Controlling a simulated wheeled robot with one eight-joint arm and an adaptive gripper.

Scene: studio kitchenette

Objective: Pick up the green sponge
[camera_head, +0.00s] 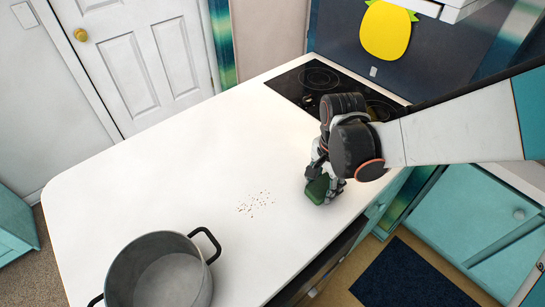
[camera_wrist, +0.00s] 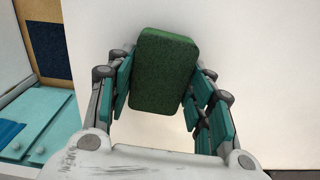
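The green sponge (camera_head: 318,188) is a dark green block at the front right part of the white counter (camera_head: 150,180). In the wrist view the sponge (camera_wrist: 164,75) lies between the two fingers of my gripper (camera_wrist: 160,88), with teal pads against its left and right sides. My gripper (camera_head: 325,182) appears shut on it. In the head view my gripper partly hides the sponge. I cannot tell whether the sponge is clear of the counter top.
Brown crumbs (camera_head: 256,203) lie on the counter left of my gripper. A grey pot (camera_head: 160,270) with black handles stands at the front left. A black cooktop (camera_head: 300,85) is behind my gripper. The counter's middle and far left are clear.

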